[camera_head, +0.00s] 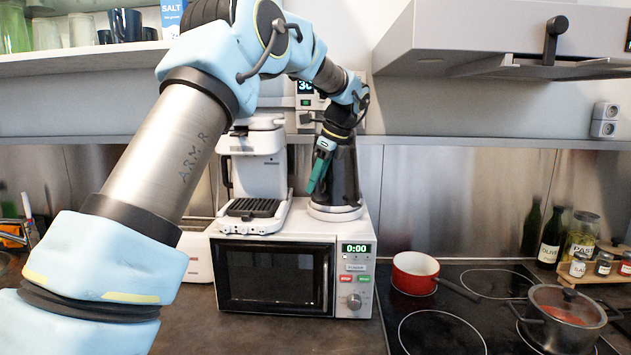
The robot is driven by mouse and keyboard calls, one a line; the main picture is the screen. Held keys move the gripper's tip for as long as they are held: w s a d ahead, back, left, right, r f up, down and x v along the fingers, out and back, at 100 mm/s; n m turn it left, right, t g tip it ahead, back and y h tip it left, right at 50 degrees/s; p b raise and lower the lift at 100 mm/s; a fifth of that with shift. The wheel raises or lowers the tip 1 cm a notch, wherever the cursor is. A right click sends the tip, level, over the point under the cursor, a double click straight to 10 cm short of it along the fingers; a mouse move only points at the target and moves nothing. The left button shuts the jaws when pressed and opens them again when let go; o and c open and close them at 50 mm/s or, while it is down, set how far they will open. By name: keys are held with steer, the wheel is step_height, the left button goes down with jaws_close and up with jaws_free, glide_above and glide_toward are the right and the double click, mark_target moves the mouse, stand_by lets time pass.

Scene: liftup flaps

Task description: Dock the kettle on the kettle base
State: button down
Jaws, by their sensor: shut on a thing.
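The dark kettle (344,180) stands upright over the pale round kettle base (335,213), on top of the right side of the microwave. Its lower edge appears right at the base, but I cannot tell whether it is fully seated. My gripper (318,172), with a teal finger showing, is at the kettle's left side and shut on it, seemingly at the handle. The contact itself is small and partly hidden. My wrist and arm cover the kettle's top.
A white coffee machine (254,172) stands left of the kettle on the microwave (276,275). A shelf edge (450,141) runs behind, with a range hood (500,40) above right. A red pot (415,273) and a glass-lidded pot (566,316) are on the hob.

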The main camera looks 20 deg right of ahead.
steer(key=c, duration=1)
jaws_free()
steer(key=shift+f, duration=0.3)
steer(key=v, duration=1.1)
steer(key=shift+r, duration=0.1)
steer(key=shift+a, duration=0.1)
